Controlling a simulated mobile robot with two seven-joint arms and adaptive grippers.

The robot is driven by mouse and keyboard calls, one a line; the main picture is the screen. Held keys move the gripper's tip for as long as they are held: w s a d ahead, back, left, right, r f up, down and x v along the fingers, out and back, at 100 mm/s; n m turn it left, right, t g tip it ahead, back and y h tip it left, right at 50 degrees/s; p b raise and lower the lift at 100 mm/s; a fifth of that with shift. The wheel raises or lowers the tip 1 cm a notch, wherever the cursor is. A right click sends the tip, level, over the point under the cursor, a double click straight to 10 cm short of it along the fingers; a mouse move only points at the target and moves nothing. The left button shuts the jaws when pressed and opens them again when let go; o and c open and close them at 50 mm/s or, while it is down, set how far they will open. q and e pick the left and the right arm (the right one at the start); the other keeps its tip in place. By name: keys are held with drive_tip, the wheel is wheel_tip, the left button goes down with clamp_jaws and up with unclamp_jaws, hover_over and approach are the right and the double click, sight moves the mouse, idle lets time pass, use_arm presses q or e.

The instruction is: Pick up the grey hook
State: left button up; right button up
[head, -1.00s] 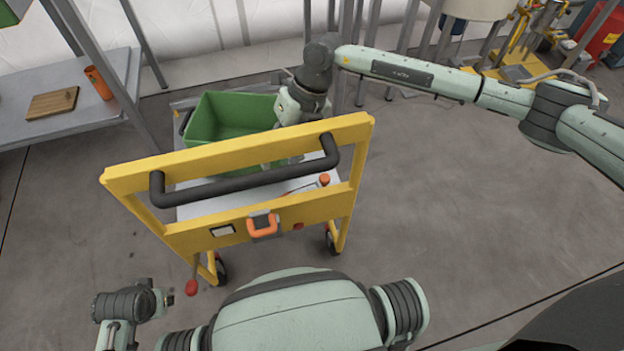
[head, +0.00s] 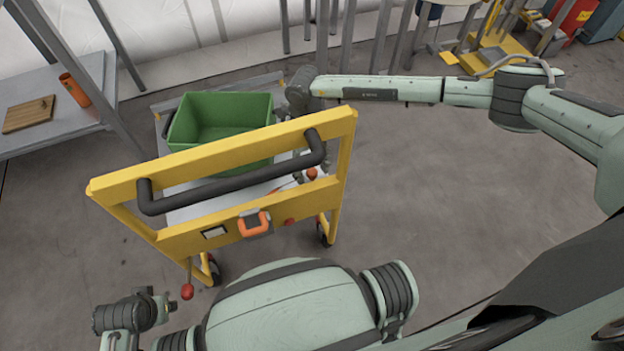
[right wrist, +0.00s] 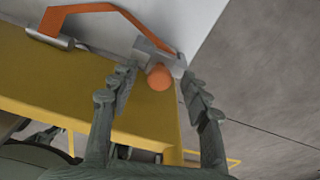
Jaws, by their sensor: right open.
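In the right wrist view a grey metal piece (right wrist: 158,55) with a round orange end (right wrist: 160,77) lies at the corner of the cart's top; it may be the grey hook, but its full shape is hidden. The orange end also shows in the head view (head: 312,173) behind the yellow frame. My right gripper (right wrist: 158,88) is open, its fingers on either side of the orange end, with a gap on both sides. In the head view it is mostly behind the cart's frame. Part of my left arm is at the lower left; its jaws are unclear.
The cart's yellow frame (head: 225,165) with a black handle (head: 230,192) stands close to my right gripper. A green bin (head: 225,115) sits on the cart. A bent orange bar (right wrist: 100,10) lies beside the grey piece. Open floor is to the right.

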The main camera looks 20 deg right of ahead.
sight(312, 170)
drive_tip(key=shift+c, duration=0.7)
use_arm(q)
drive_tip(key=shift+w+r, duration=0.15)
drive_tip(key=shift+r, duration=0.05)
use_arm(e)
clamp_jaws()
drive_tip(key=shift+r, duration=0.2)
